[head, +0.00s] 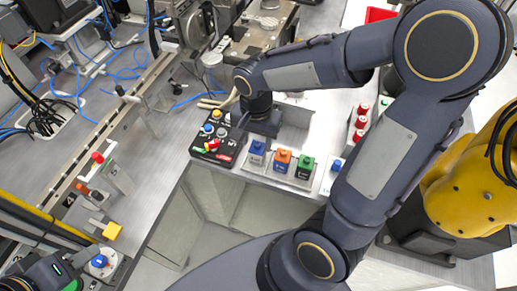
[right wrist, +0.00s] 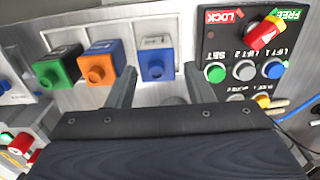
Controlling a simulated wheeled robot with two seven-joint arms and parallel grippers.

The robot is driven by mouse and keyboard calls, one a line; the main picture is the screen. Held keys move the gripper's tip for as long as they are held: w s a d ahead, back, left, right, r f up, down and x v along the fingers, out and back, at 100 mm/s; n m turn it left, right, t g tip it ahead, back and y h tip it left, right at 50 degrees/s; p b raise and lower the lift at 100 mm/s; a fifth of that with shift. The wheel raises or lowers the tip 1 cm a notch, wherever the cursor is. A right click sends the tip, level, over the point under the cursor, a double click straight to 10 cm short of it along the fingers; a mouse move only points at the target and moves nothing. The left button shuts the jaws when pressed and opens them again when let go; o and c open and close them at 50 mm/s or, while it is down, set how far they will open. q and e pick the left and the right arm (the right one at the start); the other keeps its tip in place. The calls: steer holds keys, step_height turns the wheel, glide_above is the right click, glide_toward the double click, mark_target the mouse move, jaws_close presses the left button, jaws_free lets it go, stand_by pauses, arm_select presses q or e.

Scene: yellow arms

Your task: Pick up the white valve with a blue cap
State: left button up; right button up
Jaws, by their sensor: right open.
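A white valve with a blue cap (head: 99,261) stands at the lower left in the head view, on the left bench. My left gripper (head: 68,272) is at the lower left corner, close beside the valve; its fingers are too cut off and dark to tell their state. My right gripper (head: 245,122) is over the middle bench, far from this valve. In the right wrist view its two fingers (right wrist: 160,86) are apart with nothing between them, below a blue block-shaped button (right wrist: 157,62).
Blue, orange (head: 282,160) and green (head: 304,167) buttons line the middle bench's front edge. A black control panel (head: 212,137) is left of them. An open gap separates the benches.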

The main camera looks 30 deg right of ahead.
mark_target(258, 150)
steer(key=f, duration=0.5)
steer(key=shift+d+f, duration=0.15)
steer(key=shift+d, duration=0.05)
steer(key=shift+s, duration=0.1)
steer(key=shift+c, duration=0.2)
steer(key=c, duration=0.8)
